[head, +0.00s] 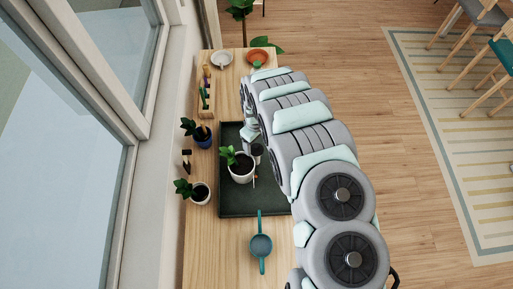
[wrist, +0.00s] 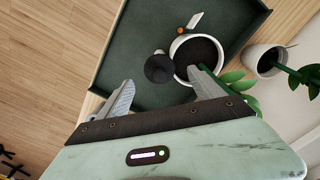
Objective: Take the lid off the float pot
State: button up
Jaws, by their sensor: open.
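A white pot (head: 242,179) with a leafy plant and dark soil stands on the dark green tray (head: 238,207). The same white pot (wrist: 176,66) shows in the wrist view, partly behind my right-hand finger. Right beside it is a small dark round piece (wrist: 159,69) with a paler knob-like end; I take it for the float pot's lid, but cannot be sure. My gripper (wrist: 162,78) is open and empty, its fingers on either side of this dark piece in the picture. Whether they are level with it, I cannot tell. In the head view my arm covers the tray's right part.
A blue pot (head: 203,141) and another white pot (head: 200,196) with plants stand left of the tray. A teal watering can (head: 261,246) is in front. A wooden holder (head: 206,100), a white dish (head: 221,59) and an orange dish (head: 258,57) are farther back.

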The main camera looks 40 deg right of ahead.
aim_at(256, 146)
jog(key=shift+f+p, duration=0.45)
jog(key=shift+f, duration=1.5)
jog(key=shift+c, duration=0.3)
jog(key=c, duration=1.4)
